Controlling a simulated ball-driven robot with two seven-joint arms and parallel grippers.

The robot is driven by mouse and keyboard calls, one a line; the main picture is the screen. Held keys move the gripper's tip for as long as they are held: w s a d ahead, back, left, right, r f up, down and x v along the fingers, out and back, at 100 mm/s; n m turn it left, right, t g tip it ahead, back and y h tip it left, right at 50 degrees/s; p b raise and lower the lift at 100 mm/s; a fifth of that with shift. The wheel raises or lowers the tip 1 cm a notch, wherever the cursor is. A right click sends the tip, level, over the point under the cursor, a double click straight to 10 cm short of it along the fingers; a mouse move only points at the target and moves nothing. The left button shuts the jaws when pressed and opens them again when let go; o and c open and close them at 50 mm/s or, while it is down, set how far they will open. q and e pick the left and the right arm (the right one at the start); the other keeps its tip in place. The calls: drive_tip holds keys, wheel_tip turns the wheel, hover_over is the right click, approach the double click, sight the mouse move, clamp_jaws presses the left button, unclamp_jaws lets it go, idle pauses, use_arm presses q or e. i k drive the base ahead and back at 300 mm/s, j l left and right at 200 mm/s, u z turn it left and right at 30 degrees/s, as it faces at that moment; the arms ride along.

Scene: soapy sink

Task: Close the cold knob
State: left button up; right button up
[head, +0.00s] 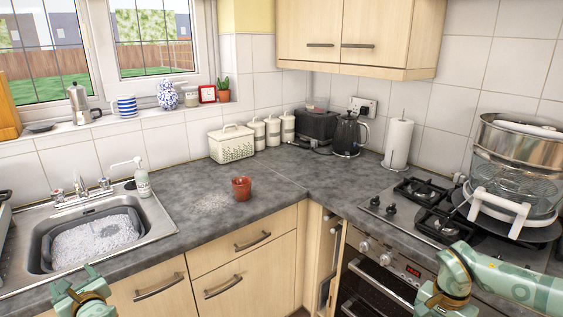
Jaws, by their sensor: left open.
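The tap (82,188) stands behind the sink, with one knob on each side of it. The right knob (104,183) looks bluish on top and the left knob (57,195) looks reddish, so the right one appears to be the cold knob. Both are small, and how far each is turned cannot be told. My left gripper (74,275) is open and empty at the bottom left, in front of the sink and well short of the knobs. My right arm shows at the lower right, in front of the hob; its gripper is not visible.
The metal sink (160,222) holds a grey basin (42,250) full of white foam. A soap bottle (143,183) stands close right of the right knob. A red pot (241,189) sits on the grey worktop (205,235).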

sight(104, 182)
drive_tip(key=i+j, duration=0.2)
drive_tip(key=i, duration=0.3)
drive_tip(key=i+j, duration=0.25)
drive_tip(key=i, duration=0.2)
drive_tip(key=i+j, duration=0.2)
drive_tip(key=i, duration=0.3)
drive_tip(key=j, duration=0.35)
drive_tip(key=i+j, duration=0.15)
drive_tip(key=j, duration=0.2)
